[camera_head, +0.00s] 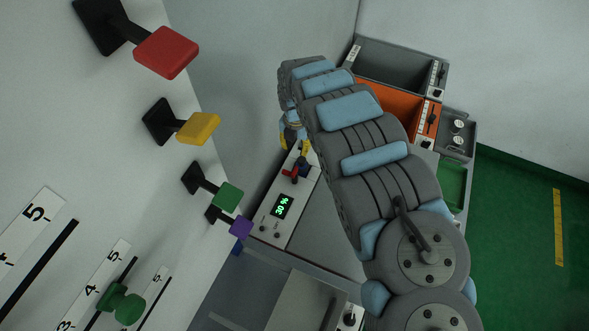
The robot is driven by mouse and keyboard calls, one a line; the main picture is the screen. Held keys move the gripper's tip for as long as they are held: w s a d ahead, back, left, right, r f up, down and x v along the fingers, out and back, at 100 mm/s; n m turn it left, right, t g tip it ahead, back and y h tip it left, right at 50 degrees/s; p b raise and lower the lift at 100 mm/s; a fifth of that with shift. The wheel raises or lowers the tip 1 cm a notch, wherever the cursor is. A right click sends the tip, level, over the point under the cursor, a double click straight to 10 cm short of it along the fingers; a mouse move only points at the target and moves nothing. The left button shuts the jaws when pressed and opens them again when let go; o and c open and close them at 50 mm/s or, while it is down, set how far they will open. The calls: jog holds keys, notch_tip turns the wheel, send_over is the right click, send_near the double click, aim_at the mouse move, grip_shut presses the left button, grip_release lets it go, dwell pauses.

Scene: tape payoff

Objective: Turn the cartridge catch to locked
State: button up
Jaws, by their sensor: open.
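My gripper (294,146) is small and partly covered by my arm in the head view, above the far end of a light console panel (268,215). Its yellow-tipped fingers are apart, with nothing visibly held. A small red lever (290,173) stands on the panel just below the gripper, beside a dark blue part (305,169). A gap seems to separate the lever from the fingers, but depth is hard to judge. No label shows which part is the cartridge catch, and its locked position cannot be read.
A green display (282,206) on the panel reads 30 %. Red (167,52), yellow (199,128), green (227,197) and purple (241,228) handles jut from the left wall. Grey (405,66) and orange (388,104) bins stand behind my arm. Green floor lies open at right.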

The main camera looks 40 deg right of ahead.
aim_at(296, 169)
jog(key=shift+f+b, duration=1.2)
jog(key=shift+f, duration=5.2)
grip_shut()
